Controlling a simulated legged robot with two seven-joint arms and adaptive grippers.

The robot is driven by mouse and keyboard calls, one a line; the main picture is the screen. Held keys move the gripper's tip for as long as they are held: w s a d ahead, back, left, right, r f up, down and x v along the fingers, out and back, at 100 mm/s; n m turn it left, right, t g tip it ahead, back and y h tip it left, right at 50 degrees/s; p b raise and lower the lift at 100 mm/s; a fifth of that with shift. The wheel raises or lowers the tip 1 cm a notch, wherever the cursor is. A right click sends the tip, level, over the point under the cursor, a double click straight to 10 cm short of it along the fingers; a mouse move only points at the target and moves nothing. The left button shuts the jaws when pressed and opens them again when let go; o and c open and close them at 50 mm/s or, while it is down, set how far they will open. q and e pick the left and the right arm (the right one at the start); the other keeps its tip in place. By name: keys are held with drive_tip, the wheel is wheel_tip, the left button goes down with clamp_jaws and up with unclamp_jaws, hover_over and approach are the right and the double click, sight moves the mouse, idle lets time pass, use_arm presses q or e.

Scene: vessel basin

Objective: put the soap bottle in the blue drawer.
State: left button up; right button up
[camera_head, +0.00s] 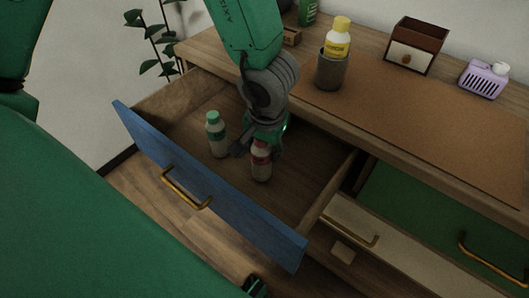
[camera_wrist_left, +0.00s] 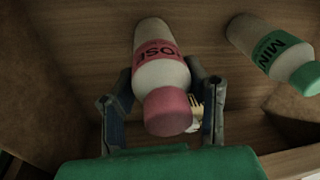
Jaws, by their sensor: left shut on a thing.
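My left gripper (camera_head: 254,150) is inside the open blue drawer (camera_head: 190,184), shut on a white soap bottle with a pink cap and pink label (camera_head: 261,165). In the left wrist view this bottle (camera_wrist_left: 159,72) lies between the two fingers, its pink cap toward the camera. In the head view the bottle is roughly upright, low in the drawer; I cannot tell whether its base touches the drawer floor. The gripper partly hides its top.
A white bottle with a green cap (camera_head: 217,138) stands in the drawer, left of the held one. On the desk are a grey cup (camera_head: 331,70) with a yellow bottle, a small wooden box (camera_head: 416,46) and a purple basket (camera_head: 483,78). Drawer floor toward the right is clear.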

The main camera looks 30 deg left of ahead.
use_arm(q)
drive_tip(key=shift+a+f, duration=0.3)
drive_tip(key=shift+f, duration=0.6)
drive_tip(key=shift+a, duration=0.2)
clamp_jaws()
drive_tip(key=shift+d, duration=0.1)
drive_tip(key=o, duration=1.3)
unclamp_jaws()
drive_tip(key=shift+d, duration=0.35)
use_arm(e)
drive_tip(key=shift+a+f, duration=0.1)
drive_tip(key=shift+f, duration=0.4)
use_arm(q)
drive_tip(key=shift+a+r, duration=0.1)
